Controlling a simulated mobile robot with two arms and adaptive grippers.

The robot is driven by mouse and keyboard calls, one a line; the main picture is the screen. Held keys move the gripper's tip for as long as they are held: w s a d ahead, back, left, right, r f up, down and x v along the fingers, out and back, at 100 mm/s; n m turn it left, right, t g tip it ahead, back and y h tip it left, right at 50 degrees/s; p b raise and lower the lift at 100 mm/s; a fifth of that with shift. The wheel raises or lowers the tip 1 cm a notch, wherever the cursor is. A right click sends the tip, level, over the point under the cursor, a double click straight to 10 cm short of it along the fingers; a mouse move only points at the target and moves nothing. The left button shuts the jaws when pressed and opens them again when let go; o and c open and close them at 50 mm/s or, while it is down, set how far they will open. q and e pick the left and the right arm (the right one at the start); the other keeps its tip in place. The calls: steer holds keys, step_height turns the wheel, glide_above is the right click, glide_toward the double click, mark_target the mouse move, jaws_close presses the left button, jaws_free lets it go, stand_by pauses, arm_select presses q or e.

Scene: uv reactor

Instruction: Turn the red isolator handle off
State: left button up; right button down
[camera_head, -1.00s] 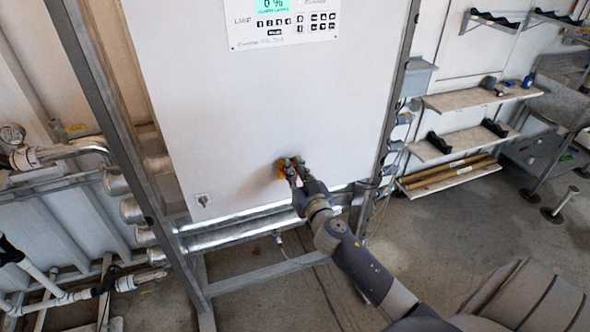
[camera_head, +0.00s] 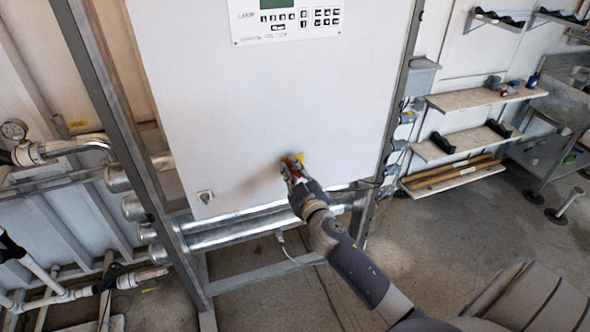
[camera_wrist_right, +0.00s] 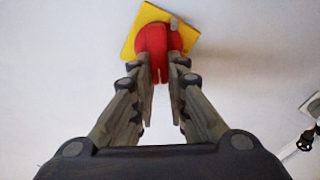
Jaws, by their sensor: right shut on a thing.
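The red isolator handle (camera_wrist_right: 157,42) sits on a yellow plate (camera_wrist_right: 128,38) on the white cabinet front, seen at the top of the right wrist view. In the head view the yellow plate (camera_head: 299,159) shows low on the cabinet, mostly hidden behind my right gripper (camera_head: 289,170). My right gripper's two fingers also show in the right wrist view (camera_wrist_right: 159,75), one on each side of the red handle, shut on it. The yellow plate looks tilted in the right wrist view. My left gripper is not in view.
The white cabinet (camera_head: 230,110) has a keypad panel (camera_head: 287,20) with a dark display at its top and a small grey switch (camera_head: 204,196) at lower left. Metal pipes (camera_head: 240,232) run below it. Shelves (camera_head: 460,143) stand at the right.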

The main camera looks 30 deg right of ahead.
steer(key=n, duration=0.3)
steer(key=f+n+b, duration=0.1)
steer(key=n, duration=0.2)
steer(key=a+n, duration=0.1)
steer(key=n, duration=0.3)
steer(key=shift+w+a+f, duration=0.1)
steer(key=shift+w+f, duration=0.05)
steer(key=shift+f, duration=0.25)
steer(key=c, duration=1.6)
jaws_free()
steer(key=v, duration=1.2)
steer(key=shift+a, duration=0.1)
